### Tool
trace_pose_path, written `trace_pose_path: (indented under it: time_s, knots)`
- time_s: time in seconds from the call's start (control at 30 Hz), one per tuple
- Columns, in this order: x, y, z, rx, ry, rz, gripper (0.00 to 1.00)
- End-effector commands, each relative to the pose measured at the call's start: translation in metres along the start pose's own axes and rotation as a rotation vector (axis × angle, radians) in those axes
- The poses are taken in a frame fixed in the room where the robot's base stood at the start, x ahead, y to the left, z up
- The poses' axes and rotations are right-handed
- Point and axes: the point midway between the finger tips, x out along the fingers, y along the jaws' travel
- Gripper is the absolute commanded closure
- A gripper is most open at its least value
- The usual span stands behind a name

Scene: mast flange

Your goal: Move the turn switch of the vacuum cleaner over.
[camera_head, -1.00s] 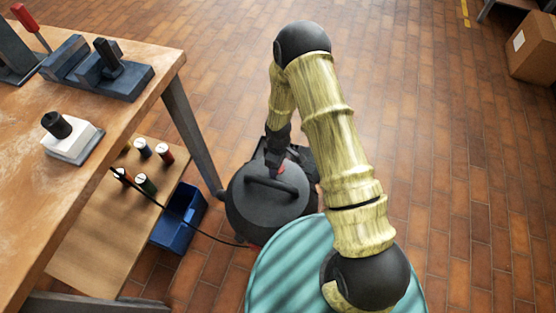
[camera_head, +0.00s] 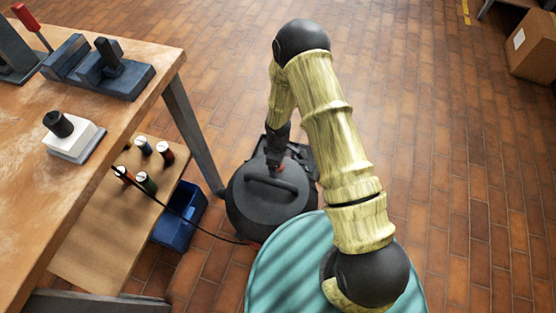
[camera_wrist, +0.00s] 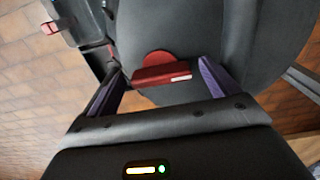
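The vacuum cleaner (camera_head: 258,207) is a round dark grey body with a bar handle on top, standing on the floor beside the bench. In the wrist view its dark casing (camera_wrist: 185,35) fills the upper middle. The turn switch (camera_wrist: 160,72) is a red disc with a red bar across it and a white mark near the bar's right end. My gripper (camera_wrist: 160,66) is open, one purple-lined finger on each side of the bar, with small gaps visible. In the head view the switch is mostly hidden by my wrist.
The wooden workbench (camera_head: 120,62) stands at left, with its leg close to the vacuum. A blue bin (camera_head: 181,213) and a lower shelf (camera_head: 88,240) lie below it. A black cable runs to the vacuum.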

Motion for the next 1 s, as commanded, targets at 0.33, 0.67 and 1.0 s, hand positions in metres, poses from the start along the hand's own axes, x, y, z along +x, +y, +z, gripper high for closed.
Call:
trace_pose_path:
  time_s: [0.33,0.67,1.0]
  knots:
    - [-0.018,0.0,0.0,0.002,0.001,0.0,0.13]
    - [-0.082,0.001,0.0,0.003,0.002,0.001,0.13]
    - [-0.149,0.001,0.0,0.002,0.002,0.002,0.13]
